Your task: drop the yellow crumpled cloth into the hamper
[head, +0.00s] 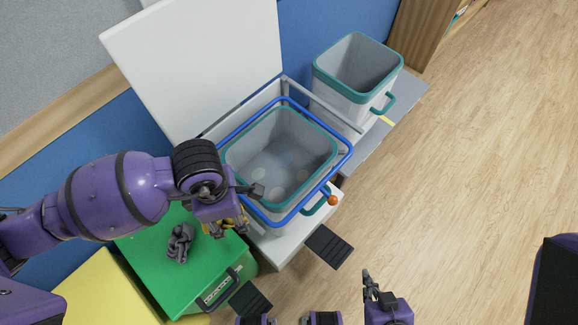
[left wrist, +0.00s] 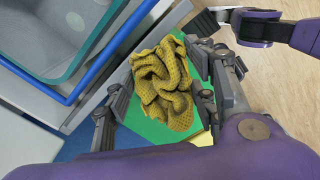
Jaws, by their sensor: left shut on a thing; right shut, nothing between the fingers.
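The yellow crumpled cloth (left wrist: 162,85) is between the fingers of my left gripper (left wrist: 158,92). In the head view only a little of the cloth (head: 240,222) shows, below my left gripper (head: 242,208), which hides most of it. The gripper is left of and near the front left rim of a grey bin with a teal rim (head: 272,160), which looks like the hamper. This bin stands open inside a blue ring and a white frame. My right gripper (head: 368,278) is shut and empty, low in the head view, over the floor.
A raised white lid (head: 195,65) stands behind the bin. A second grey bin with a teal rim (head: 357,70) stands at the upper right. A green box (head: 160,255) with a grey knotted thing (head: 181,243) on it is at the left. An orange ball (head: 332,200) is by the bin's handle.

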